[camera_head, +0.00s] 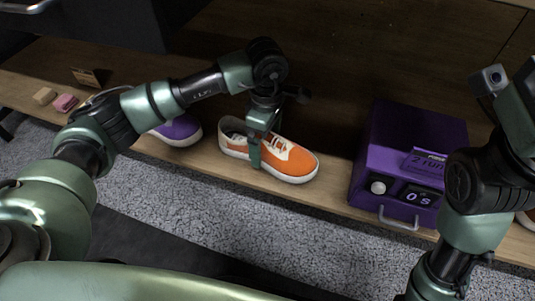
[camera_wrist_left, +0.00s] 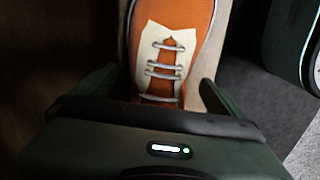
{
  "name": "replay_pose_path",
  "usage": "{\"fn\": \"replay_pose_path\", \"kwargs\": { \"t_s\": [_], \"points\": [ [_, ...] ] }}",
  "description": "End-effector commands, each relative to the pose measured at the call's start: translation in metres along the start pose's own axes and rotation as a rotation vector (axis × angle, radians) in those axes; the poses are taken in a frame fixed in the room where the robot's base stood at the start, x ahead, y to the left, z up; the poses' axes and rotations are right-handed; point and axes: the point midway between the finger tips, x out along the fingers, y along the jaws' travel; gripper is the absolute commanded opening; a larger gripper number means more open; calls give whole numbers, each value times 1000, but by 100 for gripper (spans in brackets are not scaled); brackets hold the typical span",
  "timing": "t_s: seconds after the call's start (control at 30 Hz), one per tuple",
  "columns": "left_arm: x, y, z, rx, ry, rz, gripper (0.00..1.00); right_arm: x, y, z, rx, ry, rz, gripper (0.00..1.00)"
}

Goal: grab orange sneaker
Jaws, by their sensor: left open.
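The orange sneaker (camera_head: 295,161) sits on the wooden shelf in the head view, toe to the right, with a white sole and a cream lace panel. My left gripper (camera_head: 256,150) is over the sneaker's middle, pointing down, with a finger in front of its near side. In the left wrist view, the laced orange sneaker (camera_wrist_left: 180,20) lies between the two spread fingers of my left gripper (camera_wrist_left: 158,85). The fingers are open on either side of it; I cannot tell whether they touch it. My right arm shows at the right, but its fingertips are not visible.
A purple sneaker (camera_head: 182,129) is left of the orange one, partly behind my left arm. A purple box (camera_head: 390,150) with a knob, display and handle stands to the right. Small pink (camera_head: 65,102) and tan (camera_head: 44,95) blocks lie at the far left. A dark cabinet overhangs the upper left.

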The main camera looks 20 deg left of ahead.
Motion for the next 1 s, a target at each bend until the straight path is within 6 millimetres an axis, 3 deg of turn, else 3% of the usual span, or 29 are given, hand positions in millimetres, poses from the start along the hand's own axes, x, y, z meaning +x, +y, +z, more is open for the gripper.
{"fn": "replay_pose_path", "kwargs": {
  "t_s": [0.03, 0.1, 0.4, 0.47, 0.7, 1.0],
  "points": [
    [13, 0, 0, -1, 0, 0, 100, -2, -2, -5, -2, 19, -6, 36],
    [20, 0, 0, -1, 0, 0, 100, 2, -3, -9, -4, 33, -11, 36],
    [22, 0, 0, -1, -1, 0, 100, 7, -4, -10, -6, 40, -16, 36],
    [22, 0, 0, -1, -1, 0, 89, 7, -4, -10, -6, 40, -15, 36],
    [22, 0, 0, -1, -1, 0, 25, 7, -4, -10, -6, 40, -16, 36],
    [18, 1, 0, -1, -1, 2, 24, 9, -3, -10, -5, 41, -16, 36]
  ]
}}
